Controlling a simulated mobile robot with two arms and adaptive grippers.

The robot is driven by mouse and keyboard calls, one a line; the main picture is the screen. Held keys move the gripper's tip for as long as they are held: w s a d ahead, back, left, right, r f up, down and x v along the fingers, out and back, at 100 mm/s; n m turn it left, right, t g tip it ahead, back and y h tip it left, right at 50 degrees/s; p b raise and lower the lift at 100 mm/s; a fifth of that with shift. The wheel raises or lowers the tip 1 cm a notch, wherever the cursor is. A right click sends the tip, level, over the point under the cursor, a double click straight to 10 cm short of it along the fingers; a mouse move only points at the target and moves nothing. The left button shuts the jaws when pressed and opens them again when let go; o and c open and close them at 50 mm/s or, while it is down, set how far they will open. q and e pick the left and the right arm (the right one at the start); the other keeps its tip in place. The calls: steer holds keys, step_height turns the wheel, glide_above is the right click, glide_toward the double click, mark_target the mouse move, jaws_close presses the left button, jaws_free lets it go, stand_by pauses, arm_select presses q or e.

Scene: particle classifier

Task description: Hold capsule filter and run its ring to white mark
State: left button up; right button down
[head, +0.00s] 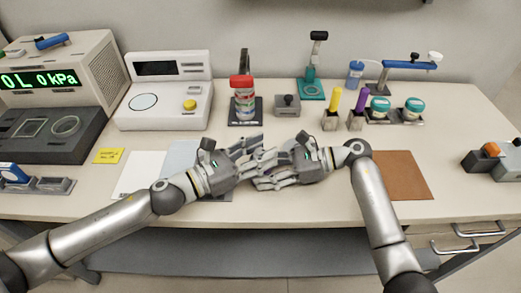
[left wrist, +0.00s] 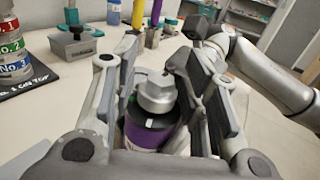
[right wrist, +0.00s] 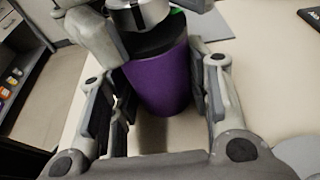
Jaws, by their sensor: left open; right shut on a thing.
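The capsule filter shows in the left wrist view as a purple body (left wrist: 152,137) with a black ring (left wrist: 148,118) and a silver hexagonal cap (left wrist: 155,92). A small white mark (left wrist: 149,124) shows on the black part. In the right wrist view, the purple body (right wrist: 160,78) stands between the fingers of my right gripper (head: 264,180), which is shut on it. My left gripper (head: 262,158) is open, its fingers on both sides of the cap and ring, apparently clear of them. In the head view, the two hands meet and hide the filter.
A brown mat (head: 402,176) lies at the right. The bench front is mostly clear.

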arm_select(q)
steer(key=shift+d, duration=0.15)
steer(key=c, duration=0.8)
steer(key=shift+w, duration=0.1)
steer(key=shift+m+g+h, duration=0.3)
steer(key=shift+g, duration=0.1)
steer(key=m+g+h, duration=0.1)
steer(key=m+g, duration=0.1)
steer(key=g, duration=0.2)
steer(key=shift+w+m+h, duration=0.15)
steer(key=shift+m+h, duration=0.25)
steer(key=m+g, duration=0.1)
steer(key=g, duration=0.1)
steer(key=m+g, duration=0.2)
steer(key=g, duration=0.1)
steer(key=shift+m+h, duration=0.3)
steer(key=m+g+y, duration=0.1)
steer(key=m+g, duration=0.2)
steer(key=g, duration=0.2)
steer(key=m+g+y, duration=0.2)
steer(key=m+g, duration=0.1)
steer(key=g, duration=0.2)
steer(key=shift+m+g+y, duration=0.5)
steer(key=shift+m+g, duration=0.2)
steer(key=shift+r, duration=0.1)
